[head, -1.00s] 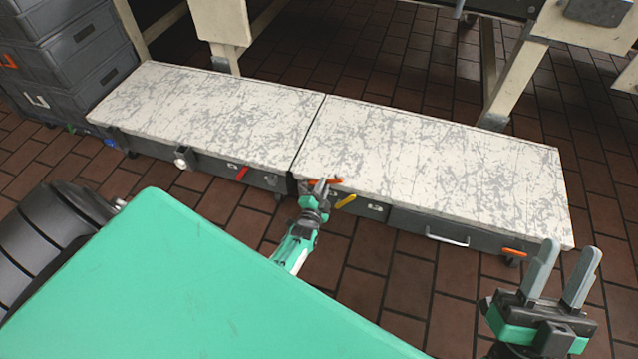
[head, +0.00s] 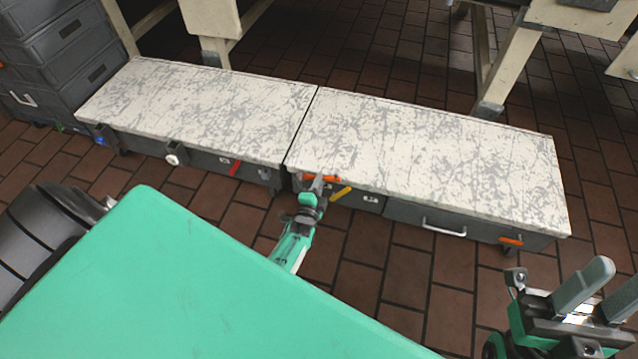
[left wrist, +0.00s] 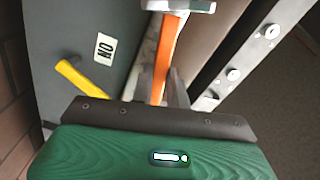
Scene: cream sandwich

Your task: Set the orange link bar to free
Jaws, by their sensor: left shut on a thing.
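The orange link bar (head: 327,178) is on the front side of the low bench, just right of the seam between its two sections. It also shows in the left wrist view (left wrist: 165,60), running up from between my fingers to a pale metal piece. My left gripper (head: 316,185) is shut on the orange bar; its fingers hide part of the bar. My right gripper (head: 608,288) is open and empty at the lower right, away from the bench.
A yellow handle (head: 341,193) sticks out close to the right of my left gripper, beside a white label (left wrist: 105,46). A red handle (head: 235,168) is further left. Another orange bar (head: 511,240) and a drawer handle (head: 444,229) are to the right. Grey crates (head: 60,60) stand at far left.

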